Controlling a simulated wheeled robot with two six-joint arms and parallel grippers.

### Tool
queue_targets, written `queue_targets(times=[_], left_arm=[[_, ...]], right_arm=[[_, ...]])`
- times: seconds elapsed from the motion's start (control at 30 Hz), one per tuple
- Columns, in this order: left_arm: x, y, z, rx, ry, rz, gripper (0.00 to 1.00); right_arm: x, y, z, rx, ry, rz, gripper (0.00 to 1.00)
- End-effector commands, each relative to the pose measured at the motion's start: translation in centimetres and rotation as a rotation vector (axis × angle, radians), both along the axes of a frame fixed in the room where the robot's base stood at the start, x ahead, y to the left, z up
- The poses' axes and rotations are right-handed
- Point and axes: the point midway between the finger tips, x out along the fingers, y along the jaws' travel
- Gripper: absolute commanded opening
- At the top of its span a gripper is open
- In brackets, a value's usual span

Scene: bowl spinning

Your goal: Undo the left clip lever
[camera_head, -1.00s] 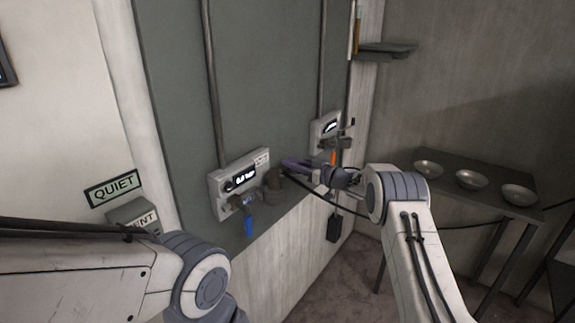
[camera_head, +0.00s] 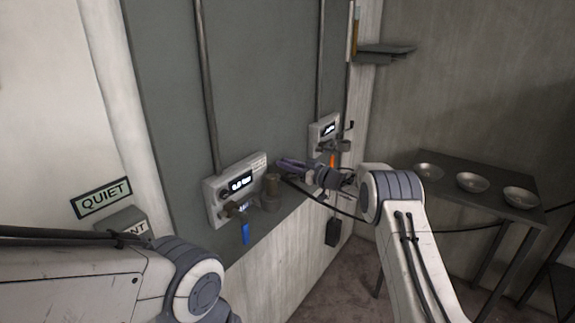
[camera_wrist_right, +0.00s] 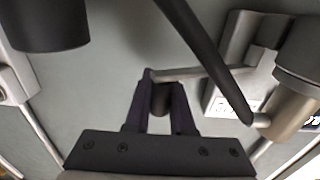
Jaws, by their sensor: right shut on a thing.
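The left wall unit (camera_head: 236,187) is a pale box with a lit display. A blue handle (camera_head: 245,234) hangs under it, and a brown cylinder (camera_head: 271,190) stands at its right side. My right gripper (camera_head: 284,164) is up at the wall, just right of that cylinder. In the right wrist view its dark fingers (camera_wrist_right: 161,100) are shut on a small dark part (camera_wrist_right: 162,98). A thin pale bar (camera_wrist_right: 200,72) runs right from near the fingertips. I cannot tell for sure which piece is the left clip lever. My left gripper is out of view.
A second wall unit (camera_head: 323,131) with an orange handle (camera_head: 332,161) is farther right. Several metal bowls (camera_head: 472,182) stand on a dark table (camera_head: 447,163) at the right. A QUIET sign (camera_head: 104,197) is at the left.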

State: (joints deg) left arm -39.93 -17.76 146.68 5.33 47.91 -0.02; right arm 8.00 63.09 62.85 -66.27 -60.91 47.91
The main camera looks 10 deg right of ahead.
Motion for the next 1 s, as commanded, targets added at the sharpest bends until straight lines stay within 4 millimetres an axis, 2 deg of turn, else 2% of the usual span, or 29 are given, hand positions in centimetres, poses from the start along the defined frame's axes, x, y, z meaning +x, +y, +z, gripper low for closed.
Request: queue_targets(times=[0.03,0.97,1.0], left_arm=[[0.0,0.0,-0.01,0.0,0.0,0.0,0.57],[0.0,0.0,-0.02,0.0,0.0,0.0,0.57],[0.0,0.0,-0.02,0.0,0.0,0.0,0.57]], right_arm=[[-0.47,1.51,-0.21,-0.002,0.001,0.033,0.0],[-0.48,1.6,-0.33,-0.001,0.003,0.034,0.0],[-0.48,1.6,-0.33,-0.001,0.003,0.034,0.29]])
